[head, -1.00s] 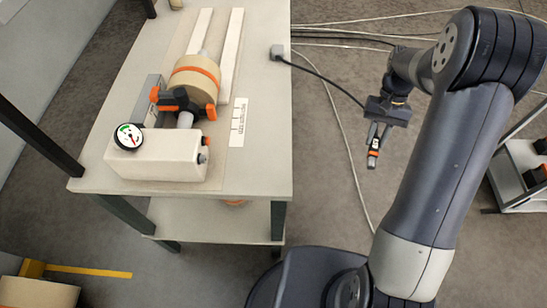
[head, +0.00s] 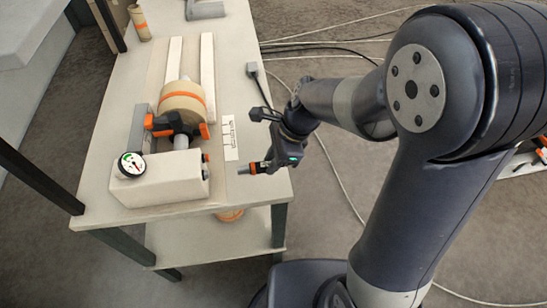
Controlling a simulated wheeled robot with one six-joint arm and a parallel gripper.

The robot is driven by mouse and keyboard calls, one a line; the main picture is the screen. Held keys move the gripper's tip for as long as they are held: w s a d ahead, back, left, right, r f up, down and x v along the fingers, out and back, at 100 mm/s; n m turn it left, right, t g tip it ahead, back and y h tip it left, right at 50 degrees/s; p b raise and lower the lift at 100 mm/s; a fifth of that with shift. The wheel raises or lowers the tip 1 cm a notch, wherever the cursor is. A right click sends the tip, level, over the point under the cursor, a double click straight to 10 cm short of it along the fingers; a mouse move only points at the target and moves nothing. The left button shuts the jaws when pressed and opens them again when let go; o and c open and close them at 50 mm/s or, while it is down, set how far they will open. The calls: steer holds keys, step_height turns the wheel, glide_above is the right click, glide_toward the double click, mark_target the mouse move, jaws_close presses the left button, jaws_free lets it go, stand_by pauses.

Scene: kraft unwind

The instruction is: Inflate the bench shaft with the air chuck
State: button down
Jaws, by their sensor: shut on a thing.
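My gripper (head: 268,165) is shut on the air chuck (head: 250,169), a small dark tool with an orange band. The chuck points left, over the bench's right edge, apart from the white block. The bench shaft (head: 181,142) is a grey bar, partly hidden by a tan roll (head: 181,103) with an orange stripe and a black-and-orange clamp (head: 174,126). Its near end meets the white block (head: 165,185), which has a dial gauge (head: 131,165) on its left and a small red fitting (head: 206,157) and a dark one (head: 205,174) on its right side.
The bench (head: 110,110) has a bare strip right of the block, with a marked white label (head: 230,138). A black hose runs from a grey fitting (head: 252,70) at the bench's right edge toward my gripper. Two white rails (head: 207,80) lie behind the roll.

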mark_target(242, 167)
steer(key=shift+s+a, duration=0.25)
steer(key=shift+a, duration=0.7)
steer(key=shift+s+a, duration=0.2)
steer(key=shift+a, duration=0.75)
steer(key=shift+s+a, duration=0.25)
steer(key=shift+a, duration=0.9)
steer(key=shift+a, duration=0.3)
